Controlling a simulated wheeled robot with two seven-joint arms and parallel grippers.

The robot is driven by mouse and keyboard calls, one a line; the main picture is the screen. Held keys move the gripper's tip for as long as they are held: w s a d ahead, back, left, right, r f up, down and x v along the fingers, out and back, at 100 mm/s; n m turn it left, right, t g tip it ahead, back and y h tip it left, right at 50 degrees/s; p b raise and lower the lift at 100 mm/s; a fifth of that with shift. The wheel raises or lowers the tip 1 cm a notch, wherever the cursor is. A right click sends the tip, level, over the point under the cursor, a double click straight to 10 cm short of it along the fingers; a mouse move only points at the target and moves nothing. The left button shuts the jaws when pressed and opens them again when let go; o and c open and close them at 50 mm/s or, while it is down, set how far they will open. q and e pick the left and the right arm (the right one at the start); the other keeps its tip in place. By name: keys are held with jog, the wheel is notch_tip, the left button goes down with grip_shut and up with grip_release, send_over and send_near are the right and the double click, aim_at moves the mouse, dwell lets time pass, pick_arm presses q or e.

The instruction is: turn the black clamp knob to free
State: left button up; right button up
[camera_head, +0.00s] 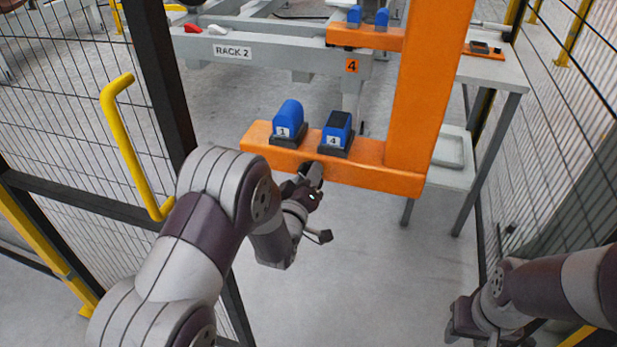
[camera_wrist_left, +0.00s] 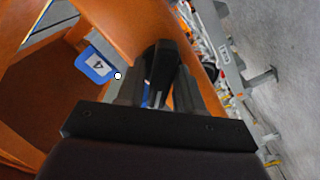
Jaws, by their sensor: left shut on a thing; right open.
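The black clamp knob (camera_head: 304,170) is on the front face of the orange beam, below the blue blocks, and is mostly hidden by my gripper. My left gripper (camera_head: 314,178) is at the beam's front face, shut on the knob. In the left wrist view a dark upright piece, which looks like the knob (camera_wrist_left: 161,62), is between the two fingers of my left gripper (camera_wrist_left: 160,88). The knob's turn angle cannot be read. My right gripper (camera_head: 462,322) is open and away from the beam, at the lower right.
Blue blocks marked 1 (camera_head: 289,117) and 4 (camera_head: 337,130) sit on the orange beam (camera_head: 390,178). An orange post (camera_head: 425,80) rises at its right. A dark fence post (camera_head: 160,75) and yellow handle (camera_head: 130,150) stand left. A grey table (camera_head: 490,75) is behind right.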

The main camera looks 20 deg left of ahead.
dwell(0.5)
pick_arm(q)
jog(key=o, duration=0.8)
jog(key=shift+c, duration=0.2)
jog(key=s, duration=1.2)
jog(key=shift+s+a+p, duration=0.25)
jog(key=shift+s+p, duration=0.1)
